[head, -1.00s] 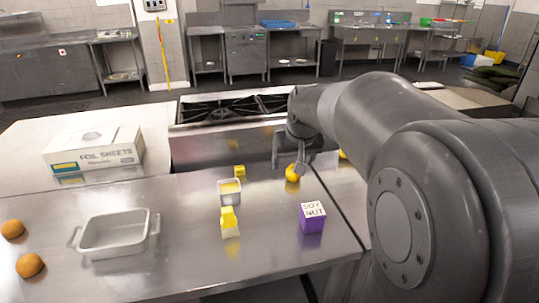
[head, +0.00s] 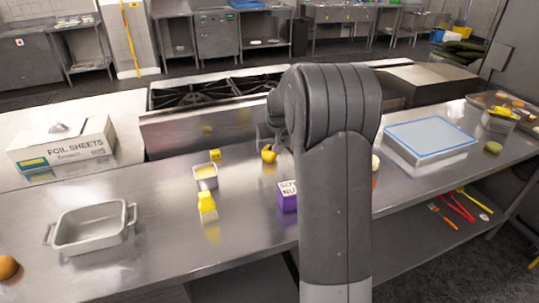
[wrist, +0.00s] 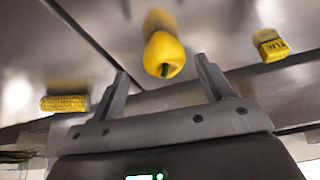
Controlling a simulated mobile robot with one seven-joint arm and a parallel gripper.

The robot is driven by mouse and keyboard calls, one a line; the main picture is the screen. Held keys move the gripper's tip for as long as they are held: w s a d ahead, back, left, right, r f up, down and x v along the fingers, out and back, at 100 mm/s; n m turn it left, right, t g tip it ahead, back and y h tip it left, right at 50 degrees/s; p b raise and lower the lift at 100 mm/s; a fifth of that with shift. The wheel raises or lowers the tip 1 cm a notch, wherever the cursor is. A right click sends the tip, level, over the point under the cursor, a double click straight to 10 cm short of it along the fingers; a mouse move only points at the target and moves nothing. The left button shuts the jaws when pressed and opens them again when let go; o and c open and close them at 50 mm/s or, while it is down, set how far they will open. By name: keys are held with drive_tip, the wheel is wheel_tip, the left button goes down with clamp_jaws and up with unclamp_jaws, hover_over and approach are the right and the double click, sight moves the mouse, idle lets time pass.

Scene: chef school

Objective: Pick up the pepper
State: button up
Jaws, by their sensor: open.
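The yellow pepper (head: 268,154) lies on the steel counter (head: 150,190), just below my gripper (head: 267,137). In the wrist view, the pepper (wrist: 163,55) shows its green stem toward me and appears between the tips of my open gripper (wrist: 162,70). No contact with either finger shows. My arm hides part of the counter in the head view.
A yellow cube (wrist: 270,45) and a corn cob (wrist: 63,103) flank the pepper in the wrist view. A purple box (head: 287,197), yellow bottle (head: 207,206), small container (head: 206,177) and baking dish (head: 90,228) share the counter. The stove (head: 210,92) stands behind.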

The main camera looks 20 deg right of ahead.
sight(270, 150)
drive_tip(key=x, duration=0.5)
drive_tip(key=shift+w+a+f, duration=0.15)
drive_tip(key=shift+a+f, duration=0.05)
drive_tip(key=shift+a, duration=0.05)
drive_tip(key=c, duration=1.1)
drive_tip(key=shift+r, duration=0.15)
